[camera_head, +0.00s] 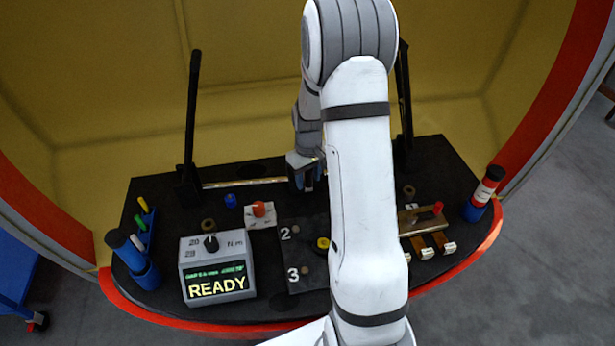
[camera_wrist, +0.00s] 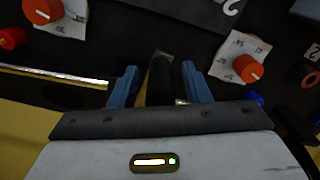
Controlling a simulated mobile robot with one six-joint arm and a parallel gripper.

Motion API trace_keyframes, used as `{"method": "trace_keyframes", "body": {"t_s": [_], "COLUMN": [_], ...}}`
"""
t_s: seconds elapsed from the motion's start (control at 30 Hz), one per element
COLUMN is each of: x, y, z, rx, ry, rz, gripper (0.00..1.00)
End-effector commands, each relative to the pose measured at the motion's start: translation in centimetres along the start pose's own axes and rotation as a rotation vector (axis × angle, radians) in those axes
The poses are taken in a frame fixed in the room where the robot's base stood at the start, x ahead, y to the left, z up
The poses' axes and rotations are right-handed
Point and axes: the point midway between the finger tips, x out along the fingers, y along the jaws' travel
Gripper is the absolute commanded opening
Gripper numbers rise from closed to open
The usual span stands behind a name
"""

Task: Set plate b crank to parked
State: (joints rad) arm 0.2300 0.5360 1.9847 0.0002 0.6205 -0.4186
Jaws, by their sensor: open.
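My gripper (camera_head: 306,178) points down behind the numbered black plate, partly hidden by my arm. In the wrist view its two blue fingers (camera_wrist: 160,84) are open. A dark handle with a brownish-yellow side (camera_wrist: 160,78) shows between them, with a gap at each side. It may be the crank; I see no "plate b" label, so I cannot tell. An orange knob with a white pointer line (camera_wrist: 246,69) sits on a white marked card right of the fingers, and another orange knob (camera_wrist: 42,10) is at upper left. One orange knob (camera_head: 259,209) also shows in the head view.
A grey box reading READY (camera_head: 217,268) stands at front left. Blue cups (camera_head: 143,269) and (camera_head: 474,210) stand at the console's ends. A metal bar (camera_head: 243,183) runs along the back between dark upright posts (camera_head: 192,120). Brown blocks (camera_head: 420,236) lie at right.

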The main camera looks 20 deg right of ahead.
Motion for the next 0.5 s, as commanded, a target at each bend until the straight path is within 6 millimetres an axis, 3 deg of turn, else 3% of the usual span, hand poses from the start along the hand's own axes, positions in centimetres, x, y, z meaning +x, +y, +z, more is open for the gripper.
{"method": "trace_keyframes", "body": {"t_s": [0.13, 0.5], "x": [-0.02, -0.05], "y": [0.02, 0.05], "z": [0.02, 0.04], "rx": [0.001, 0.001], "ry": [0.0, 0.0], "rz": [0.0, 0.0], "gripper": [0.42, 0.11]}}
